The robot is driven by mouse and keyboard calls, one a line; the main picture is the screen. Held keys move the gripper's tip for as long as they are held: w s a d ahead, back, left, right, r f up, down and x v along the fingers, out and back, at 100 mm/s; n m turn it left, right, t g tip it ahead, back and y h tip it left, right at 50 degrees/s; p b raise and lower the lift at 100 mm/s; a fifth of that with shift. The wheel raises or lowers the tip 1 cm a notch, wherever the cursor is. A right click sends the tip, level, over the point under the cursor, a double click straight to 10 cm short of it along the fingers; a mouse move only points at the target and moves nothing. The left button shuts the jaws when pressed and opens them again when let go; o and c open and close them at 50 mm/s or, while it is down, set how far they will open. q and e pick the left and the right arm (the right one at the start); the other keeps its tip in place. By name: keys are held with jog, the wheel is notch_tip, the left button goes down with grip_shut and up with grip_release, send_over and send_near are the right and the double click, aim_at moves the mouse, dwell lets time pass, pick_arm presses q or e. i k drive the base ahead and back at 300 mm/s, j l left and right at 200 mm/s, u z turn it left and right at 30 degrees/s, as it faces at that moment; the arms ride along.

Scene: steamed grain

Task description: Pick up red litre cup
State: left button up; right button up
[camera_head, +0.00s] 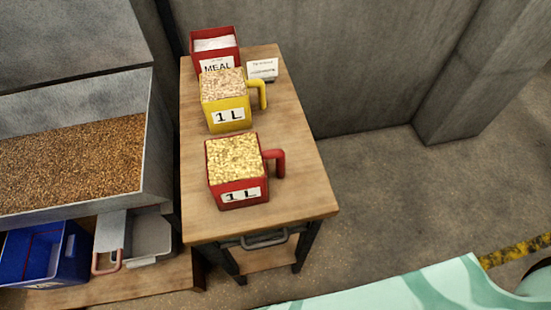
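The red litre cup (226,193) stands upright on the wooden table (300,195), towards its near end. It is square, filled to the rim with pale yellow grain, and has a white "1 L" label on its front. Its red handle (277,162) sticks out to the right. A yellow cup (213,121), also labelled "1 L" and full of flakes, stands just behind it, with its handle to the right. Neither of my grippers shows in the head view.
A red box marked MEAL (215,39) and a small white card (263,69) are at the table's back. A grey bin of brown grain (150,120) stands left, above a blue crate (72,265) and a grey scoop (109,235). The table is bare right and front of the red cup.

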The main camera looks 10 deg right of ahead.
aim_at(236, 174)
jog(key=u, duration=1.5)
jog(key=k+l+z, duration=0.25)
jog(key=l, duration=0.2)
jog(key=l+z, duration=0.25)
jog(key=l, duration=0.2)
